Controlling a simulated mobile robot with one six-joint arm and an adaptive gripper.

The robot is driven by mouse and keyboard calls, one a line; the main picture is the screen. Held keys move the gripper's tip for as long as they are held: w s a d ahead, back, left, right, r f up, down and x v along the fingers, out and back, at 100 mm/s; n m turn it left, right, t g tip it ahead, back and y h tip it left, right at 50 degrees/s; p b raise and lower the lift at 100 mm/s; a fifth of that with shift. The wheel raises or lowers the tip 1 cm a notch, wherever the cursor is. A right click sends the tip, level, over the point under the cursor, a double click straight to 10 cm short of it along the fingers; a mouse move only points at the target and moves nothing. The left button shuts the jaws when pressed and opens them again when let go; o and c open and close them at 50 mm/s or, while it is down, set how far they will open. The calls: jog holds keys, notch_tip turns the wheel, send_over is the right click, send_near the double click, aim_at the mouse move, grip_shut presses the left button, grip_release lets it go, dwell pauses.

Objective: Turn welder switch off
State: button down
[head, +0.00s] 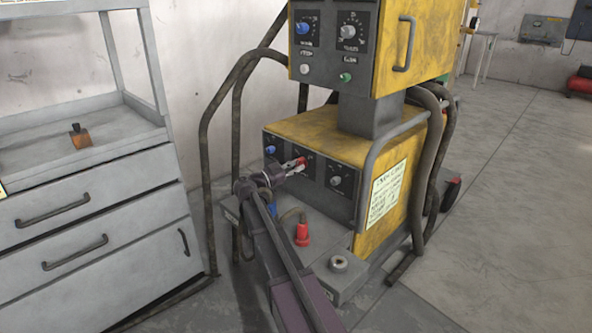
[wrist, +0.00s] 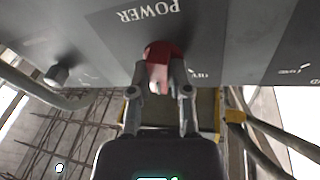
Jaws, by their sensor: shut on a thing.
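The yellow welder (head: 335,128) stands in the middle of the head view, with a dark control panel low on its front. My gripper (head: 297,163) reaches that panel from the front. It is shut on the red welder switch (head: 302,160). In the wrist view the red switch (wrist: 158,55) sits under the word POWER, which appears upside down, and my gripper's fingers (wrist: 162,78) hold it from both sides. The fingers partly cover the switch and the lettering beside it, so its exact setting cannot be read.
A grey knob (head: 336,181) is right of the switch and a blue knob (head: 270,150) left of it. A red plug (head: 302,235) stands below. A grey drawer cabinet (head: 90,200) is at left. Thick cables loop beside the welder. Floor at right is clear.

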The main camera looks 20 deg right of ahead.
jog(key=shift+s+f+n+t+h+b, duration=0.1)
jog(key=shift+n+t+h+b, duration=0.4)
jog(key=shift+n, duration=1.1)
jog(key=c, duration=0.6)
grip_release()
